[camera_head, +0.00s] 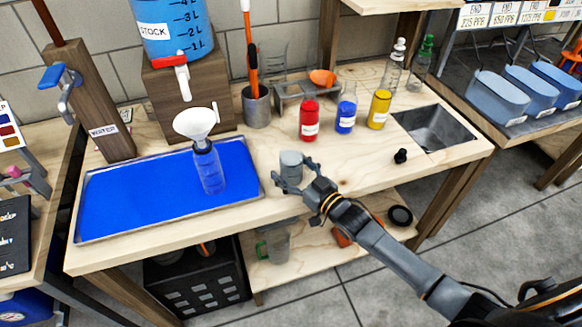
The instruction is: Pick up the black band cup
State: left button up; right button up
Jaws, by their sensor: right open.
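A small grey cup (291,160) stands upright on the wooden bench, right of the blue tray. Its lower part is hidden behind my right gripper, and I cannot make out a black band on it. My right gripper (289,181) is open at the cup's near side, with its fingers close around the lower part. I cannot tell whether they touch it. My left gripper is not in view.
A blue-lined tray (92,228) holds a clear bottle (209,172) with a white funnel (194,123). Red (309,121), blue (346,116) and yellow (379,109) bottles stand behind. A black stopper (401,156) lies near the sink (433,130).

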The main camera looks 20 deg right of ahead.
aim_at(298, 166)
jog(key=c, duration=1.5)
jog(key=shift+o, duration=0.2)
jog(key=shift+r, duration=0.3)
jog(key=shift+r, duration=1.1)
jog(key=shift+s+r, duration=0.15)
jog(key=shift+r, duration=0.2)
jog(key=s+a+r, duration=0.1)
jog(key=s+r, duration=0.8)
jog(key=s, duration=0.4)
jog(key=shift+s+a+r, duration=0.25)
jog(key=shift+a, duration=0.15)
